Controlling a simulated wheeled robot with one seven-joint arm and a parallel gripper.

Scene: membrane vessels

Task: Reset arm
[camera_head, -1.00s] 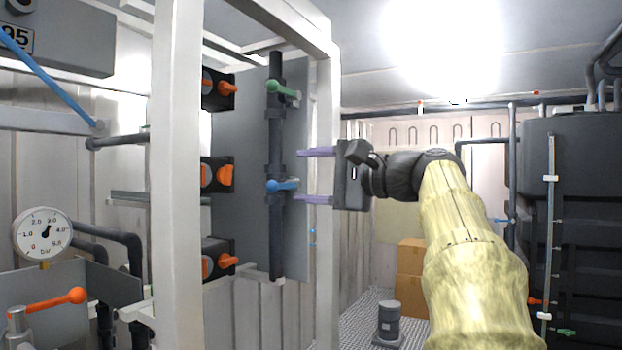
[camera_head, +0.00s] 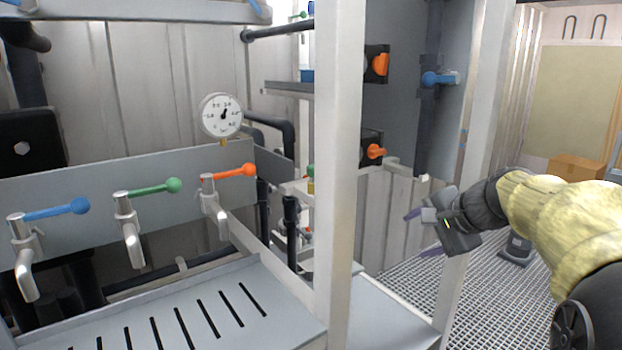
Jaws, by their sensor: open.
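My gripper (camera_head: 420,233) is at the right of the view, at the end of my yellow-sleeved arm. Its purple fingers are spread apart and point left, with nothing between them. It is in front of the right white frame post, which it partly overlaps in the picture. No valve or handle is seen between the fingers. Whether it touches the post cannot be told.
White posts (camera_head: 341,170) stand left of my gripper. Taps with blue (camera_head: 70,207), green (camera_head: 160,188) and orange (camera_head: 237,171) levers are at left, above a slotted tray (camera_head: 270,338). A gauge (camera_head: 221,115) is behind. Grating floor (camera_head: 500,290) is open at right.

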